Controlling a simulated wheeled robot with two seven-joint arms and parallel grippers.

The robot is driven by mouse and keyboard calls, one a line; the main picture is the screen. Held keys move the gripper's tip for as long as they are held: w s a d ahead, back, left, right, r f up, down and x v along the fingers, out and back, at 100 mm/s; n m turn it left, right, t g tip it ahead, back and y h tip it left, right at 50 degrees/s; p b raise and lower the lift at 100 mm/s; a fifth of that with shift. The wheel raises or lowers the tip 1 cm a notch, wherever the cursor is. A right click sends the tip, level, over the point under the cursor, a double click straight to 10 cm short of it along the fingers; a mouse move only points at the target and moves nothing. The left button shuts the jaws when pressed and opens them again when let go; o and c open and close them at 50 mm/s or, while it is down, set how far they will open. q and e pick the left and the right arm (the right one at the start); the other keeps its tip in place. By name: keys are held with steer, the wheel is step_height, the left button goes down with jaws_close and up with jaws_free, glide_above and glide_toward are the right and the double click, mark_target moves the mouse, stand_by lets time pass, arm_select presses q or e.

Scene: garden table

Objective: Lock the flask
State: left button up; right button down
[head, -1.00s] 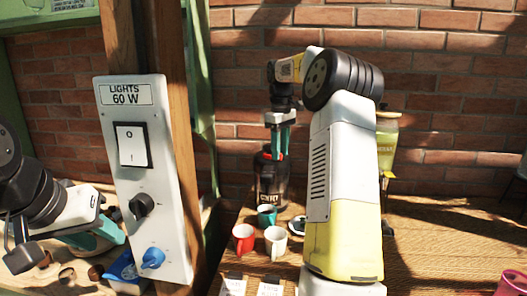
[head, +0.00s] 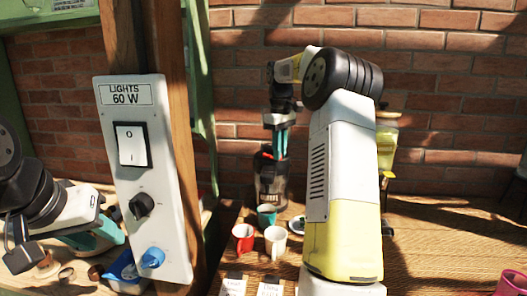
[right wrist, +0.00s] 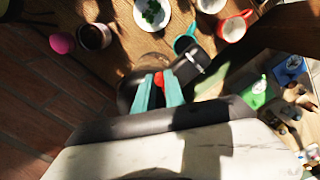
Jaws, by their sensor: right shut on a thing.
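The flask (head: 270,186) is a dark, upright bottle with a pale label, standing at the back of the table by the brick wall. A small red part (head: 267,156) shows at its top. My right gripper (head: 280,152) points down from above, its teal fingers at the flask's top. In the right wrist view, the fingers (right wrist: 159,90) are closed around the red part (right wrist: 160,78), with the dark flask (right wrist: 127,90) below. My left gripper (head: 108,232) is at the far left, partly behind the switch panel; its fingertips are hidden.
A red mug (head: 243,238), a white mug (head: 276,242) and a teal mug (head: 266,215) stand in front of the flask. The switch panel (head: 146,185) on the wooden post (head: 170,100) stands at left. Table at right is mostly clear.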

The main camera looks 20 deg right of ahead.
steer(key=m, duration=0.2)
steer(key=a+m, duration=0.1)
steer(key=m, duration=0.1)
steer(key=a+m, duration=0.1)
steer(key=m, duration=0.1)
steer(key=shift+s+m, duration=0.3)
steer(key=shift+s, duration=0.1)
steer(key=m, duration=0.1)
steer(key=a+m, duration=0.1)
steer(key=m, duration=0.1)
steer(key=shift+w+a+m, duration=0.1)
steer(key=shift+a+m, duration=0.1)
steer(key=shift+m, duration=0.6)
steer(key=shift+w+a+m, duration=0.1)
steer(key=shift+a+m, duration=0.05)
steer(key=shift+m, duration=0.65)
steer(key=c, duration=1.4)
jaws_free()
steer(key=shift+r, duration=0.15)
